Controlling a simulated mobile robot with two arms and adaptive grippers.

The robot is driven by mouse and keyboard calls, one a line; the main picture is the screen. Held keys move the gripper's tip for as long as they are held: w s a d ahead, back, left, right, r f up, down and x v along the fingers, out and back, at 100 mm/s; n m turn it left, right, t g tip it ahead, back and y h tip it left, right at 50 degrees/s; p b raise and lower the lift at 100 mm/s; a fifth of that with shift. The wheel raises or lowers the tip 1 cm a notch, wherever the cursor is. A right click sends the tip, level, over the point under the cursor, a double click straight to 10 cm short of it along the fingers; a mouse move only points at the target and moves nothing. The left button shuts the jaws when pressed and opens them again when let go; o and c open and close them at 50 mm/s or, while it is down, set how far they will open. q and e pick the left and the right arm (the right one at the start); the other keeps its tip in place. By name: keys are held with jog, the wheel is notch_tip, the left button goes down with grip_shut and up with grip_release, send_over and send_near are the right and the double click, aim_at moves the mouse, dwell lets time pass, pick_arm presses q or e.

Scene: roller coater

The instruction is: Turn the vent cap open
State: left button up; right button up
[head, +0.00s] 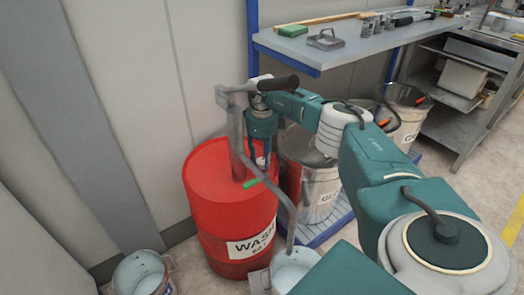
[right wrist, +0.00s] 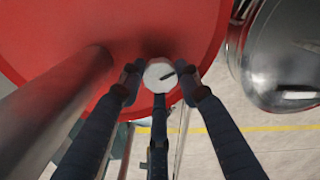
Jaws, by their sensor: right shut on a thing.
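The vent cap (right wrist: 159,75) is a small pale round cap with a dark mark on its face, on the top of a red drum (head: 207,172). The drum top (right wrist: 205,25) also fills the upper part of the right wrist view. My right gripper (head: 261,160) points down over the drum lid. In the right wrist view its dark fingers (right wrist: 161,84) are closed around the cap from either side, with another dark finger below it. My left gripper is not in view.
A grey pump pipe (head: 235,130) with a black handle rises beside my right gripper, and its spout hangs over a bucket (head: 290,270). Metal drums (head: 310,175) stand to the right. A shelf (head: 330,50) with tools is behind. Another bucket (head: 143,272) stands front left.

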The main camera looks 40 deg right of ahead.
jog(key=n, duration=0.5)
jog(key=shift+n+b, duration=0.3)
jog(key=shift+b, duration=0.05)
jog(key=n, duration=0.4)
jog(key=shift+n+b, duration=0.3)
jog(key=shift+n, duration=0.1)
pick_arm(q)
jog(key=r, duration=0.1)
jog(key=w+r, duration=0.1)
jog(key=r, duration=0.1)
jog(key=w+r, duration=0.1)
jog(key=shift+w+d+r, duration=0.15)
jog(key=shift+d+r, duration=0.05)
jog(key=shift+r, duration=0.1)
